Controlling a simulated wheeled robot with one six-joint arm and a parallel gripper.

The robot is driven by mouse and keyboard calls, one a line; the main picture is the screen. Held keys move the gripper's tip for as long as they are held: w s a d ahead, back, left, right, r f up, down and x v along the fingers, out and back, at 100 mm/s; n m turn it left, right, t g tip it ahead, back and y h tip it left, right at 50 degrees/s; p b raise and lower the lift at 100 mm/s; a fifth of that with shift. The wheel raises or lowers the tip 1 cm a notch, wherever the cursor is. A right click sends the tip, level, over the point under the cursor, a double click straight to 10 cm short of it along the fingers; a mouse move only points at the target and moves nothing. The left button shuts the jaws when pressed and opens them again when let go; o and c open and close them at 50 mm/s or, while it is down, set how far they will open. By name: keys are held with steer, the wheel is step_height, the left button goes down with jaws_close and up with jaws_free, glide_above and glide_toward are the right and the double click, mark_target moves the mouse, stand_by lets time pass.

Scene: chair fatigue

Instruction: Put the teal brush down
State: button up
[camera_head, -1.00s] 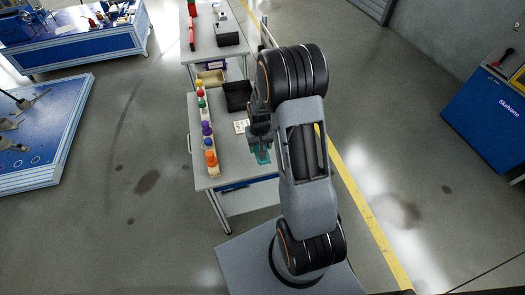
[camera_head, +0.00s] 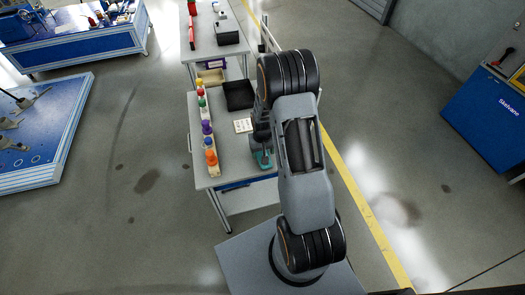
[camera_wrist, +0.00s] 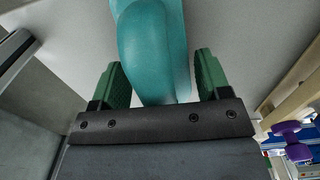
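The teal brush (camera_wrist: 155,50) fills the top middle of the wrist view, with its rounded end between the two green fingers of my gripper (camera_wrist: 162,82). The fingers stand apart, and narrow gaps show between them and the brush. In the head view the teal brush (camera_head: 264,160) is at the front right of the grey table (camera_head: 233,165), partly hidden by my arm. The brush appears to be on the tabletop, but the contact is hard to see.
The tabletop between the knobs and the brush is clear.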

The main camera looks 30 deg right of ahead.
steer(key=o, duration=0.3)
steer(key=shift+r, duration=0.1)
step_height(320, 180, up, 11)
steer(key=shift+r, duration=0.1)
steer(key=s+a+r+n+t, duration=0.1)
steer(key=s+a+r, duration=0.4)
steer(key=s+r, duration=0.2)
steer(key=s+a+r+n+t, duration=0.1)
steer(key=s+a+r, duration=0.3)
steer(key=s+r, duration=0.4)
steer(key=shift+s+a+r+t, duration=0.15)
steer(key=shift+a+r+t, duration=0.25)
steer(key=shift+t, duration=0.4)
